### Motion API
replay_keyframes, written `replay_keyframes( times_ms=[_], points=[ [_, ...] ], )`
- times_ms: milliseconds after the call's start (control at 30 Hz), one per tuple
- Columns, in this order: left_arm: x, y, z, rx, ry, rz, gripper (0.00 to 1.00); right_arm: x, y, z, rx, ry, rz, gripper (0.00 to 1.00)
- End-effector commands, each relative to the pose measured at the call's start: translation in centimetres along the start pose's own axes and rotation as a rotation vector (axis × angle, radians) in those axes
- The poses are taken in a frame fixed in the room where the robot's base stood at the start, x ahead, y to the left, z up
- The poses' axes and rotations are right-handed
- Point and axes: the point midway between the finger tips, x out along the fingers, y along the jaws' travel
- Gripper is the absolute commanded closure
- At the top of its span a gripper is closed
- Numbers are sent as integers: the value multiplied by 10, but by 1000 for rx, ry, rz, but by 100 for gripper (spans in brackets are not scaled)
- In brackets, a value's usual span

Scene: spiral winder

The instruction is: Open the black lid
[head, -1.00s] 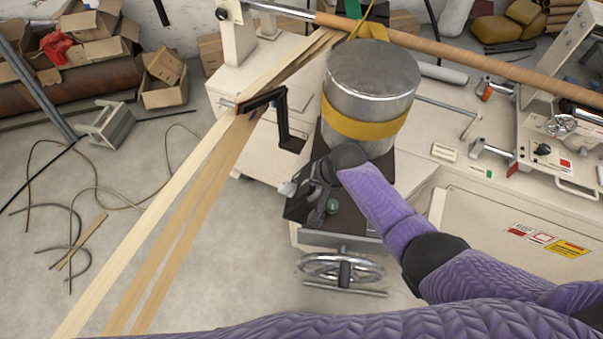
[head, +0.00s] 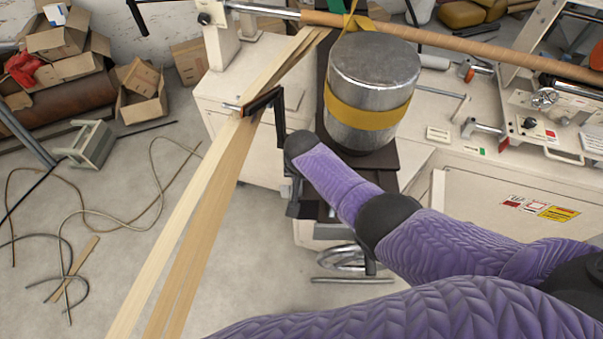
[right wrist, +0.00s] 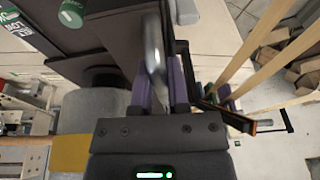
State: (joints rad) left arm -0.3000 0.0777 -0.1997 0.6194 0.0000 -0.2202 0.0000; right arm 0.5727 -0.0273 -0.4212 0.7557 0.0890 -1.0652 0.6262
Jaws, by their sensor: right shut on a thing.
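A black lid-like panel (right wrist: 108,38) fills the upper left of the right wrist view, with a green knob (right wrist: 70,14) at its side. A bright metal handle (right wrist: 154,50) runs along its edge. My right gripper (right wrist: 162,92) is shut on this handle, its purple-faced fingers on either side. In the head view my right arm comes in from the right and hides most of the gripper (head: 293,192) and the panel. The lid's hinge and how far it stands open cannot be made out. My left gripper is out of view.
A metal cylinder (head: 372,75) with a yellow band stands close behind my right arm. Wooden strips (head: 205,190) run past on the left, by a black bracket (head: 280,118). A handwheel (head: 345,258) sits below. The floor at left has loose cables (head: 125,215).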

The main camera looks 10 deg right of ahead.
Motion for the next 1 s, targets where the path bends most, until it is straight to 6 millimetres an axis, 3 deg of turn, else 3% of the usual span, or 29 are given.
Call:
replay_keyframes(
  times_ms=[333,367,500,533,800,1000],
  points=[
    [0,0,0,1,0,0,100,0,0,0,0,-1,0,100],
    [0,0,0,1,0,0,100,0,0,0,0,-1,0,78],
    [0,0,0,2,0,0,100,0,0,0,0,-1,0,48],
    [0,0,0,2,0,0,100,0,0,0,0,-1,0,45],
    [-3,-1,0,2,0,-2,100,-3,0,0,0,0,0,45],
    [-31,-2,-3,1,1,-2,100,-40,-1,-2,1,1,-3,45]
  ],
)
